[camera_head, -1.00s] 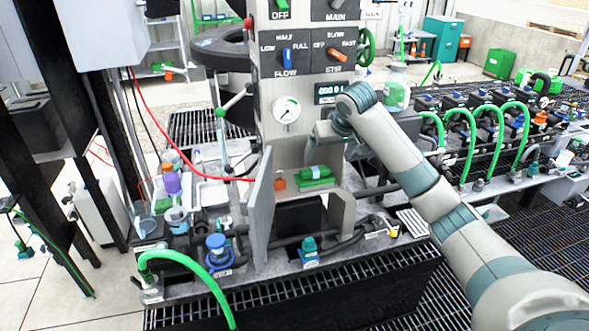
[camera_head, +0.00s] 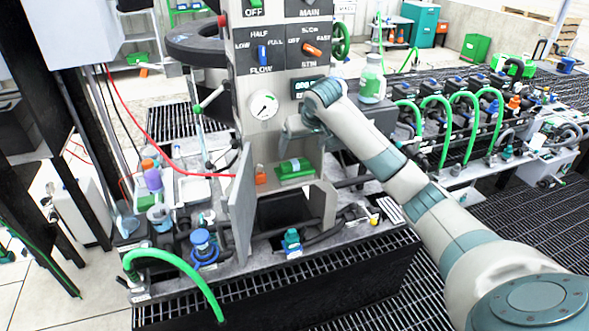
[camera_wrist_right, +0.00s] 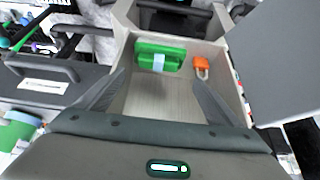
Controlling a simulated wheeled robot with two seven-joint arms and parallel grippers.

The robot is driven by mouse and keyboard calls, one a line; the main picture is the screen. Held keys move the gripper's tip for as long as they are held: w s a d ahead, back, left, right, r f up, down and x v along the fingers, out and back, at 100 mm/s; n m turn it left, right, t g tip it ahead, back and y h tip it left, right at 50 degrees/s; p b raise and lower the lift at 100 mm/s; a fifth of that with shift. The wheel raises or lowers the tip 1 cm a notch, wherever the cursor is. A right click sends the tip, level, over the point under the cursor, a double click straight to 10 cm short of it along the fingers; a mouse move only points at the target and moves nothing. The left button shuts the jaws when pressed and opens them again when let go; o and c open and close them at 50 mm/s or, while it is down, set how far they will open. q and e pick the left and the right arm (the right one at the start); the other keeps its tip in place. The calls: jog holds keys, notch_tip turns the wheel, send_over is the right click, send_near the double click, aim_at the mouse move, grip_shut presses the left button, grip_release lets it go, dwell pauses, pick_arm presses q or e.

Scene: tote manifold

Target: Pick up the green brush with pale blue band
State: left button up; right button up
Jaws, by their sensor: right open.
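The green brush with a pale blue band (camera_head: 296,171) lies on a shelf in an open compartment of the grey panel. In the right wrist view the brush (camera_wrist_right: 146,48) lies at the back of the compartment, its pale blue band near its middle. My right gripper (camera_head: 287,132) is in front of and above the compartment in the head view. In the right wrist view my right gripper (camera_wrist_right: 158,80) is open and empty, its fingers either side of the bare floor, apart from the brush. My left gripper is not in view.
An orange padlock (camera_wrist_right: 201,64) lies right of the brush in the wrist view. The compartment's grey door (camera_head: 242,200) stands open at its left. The panel above carries a dial gauge (camera_head: 263,105) and knobs. A red cable (camera_head: 150,140) hangs at left.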

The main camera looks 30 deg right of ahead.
jog(key=p, duration=0.2)
send_near(295, 163)
notch_tip(295, 163, down, 2)
jog(key=shift+x, duration=1.05)
jog(key=shift+w, duration=0.2)
jog(key=shift+w+d+f+p, duration=0.1)
jog(key=shift+w+f+p, duration=0.35)
jog(key=shift+p, duration=0.4)
jog(key=shift+p+x, duration=0.65)
jog(key=shift+x, duration=0.6)
jog(key=shift+w+d+f, duration=0.2)
jog(key=shift+w+f, duration=0.2)
jog(key=shift+f, duration=0.1)
jog(key=c, duration=0.9)
